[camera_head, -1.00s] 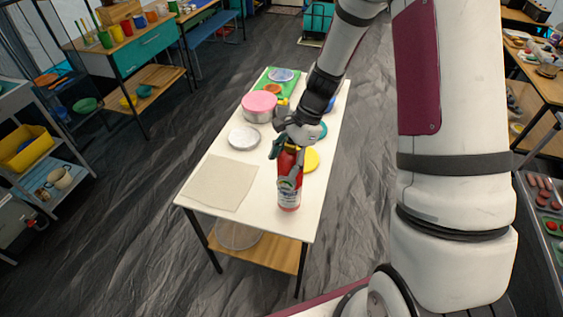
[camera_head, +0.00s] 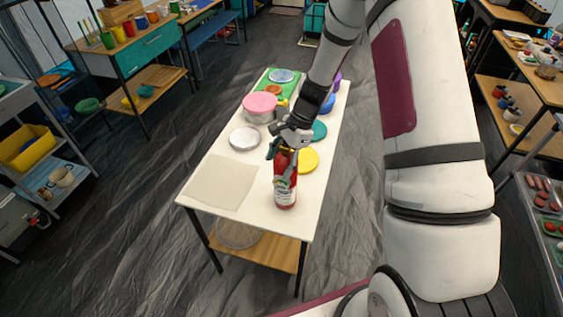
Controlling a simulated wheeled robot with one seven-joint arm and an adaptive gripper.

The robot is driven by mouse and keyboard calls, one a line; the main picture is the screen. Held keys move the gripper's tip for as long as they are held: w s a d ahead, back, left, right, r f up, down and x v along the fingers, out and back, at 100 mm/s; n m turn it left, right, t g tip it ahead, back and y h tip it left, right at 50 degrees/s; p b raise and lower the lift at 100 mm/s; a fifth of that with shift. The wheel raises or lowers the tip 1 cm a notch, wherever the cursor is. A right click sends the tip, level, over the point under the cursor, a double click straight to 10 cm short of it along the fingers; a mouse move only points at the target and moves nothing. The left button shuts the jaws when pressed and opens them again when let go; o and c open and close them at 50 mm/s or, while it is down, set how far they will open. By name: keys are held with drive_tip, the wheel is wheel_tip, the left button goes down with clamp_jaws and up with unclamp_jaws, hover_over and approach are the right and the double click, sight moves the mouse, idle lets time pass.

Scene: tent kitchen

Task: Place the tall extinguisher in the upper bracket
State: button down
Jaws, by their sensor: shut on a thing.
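A red extinguisher (camera_head: 285,192) with a pale label stands upright at the near end of the white table (camera_head: 262,222). My gripper (camera_head: 284,165) is shut on its upper part, and its fingers cover part of the body and the top. The extinguisher's base appears at or just above the tabletop; I cannot tell whether it touches. No bracket can be made out in this view.
A beige cloth (camera_head: 221,182), a white plate (camera_head: 244,138), a pink-lidded pot (camera_head: 260,106) and a yellow disc (camera_head: 307,160) lie around the gripper. A shelf with a yellow bin (camera_head: 25,147) stands left. Loaded tables (camera_head: 530,75) stand right. Floor around the table is clear.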

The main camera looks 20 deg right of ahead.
drive_tip(key=shift+f, duration=0.1)
drive_tip(key=c, duration=0.5)
unclamp_jaws()
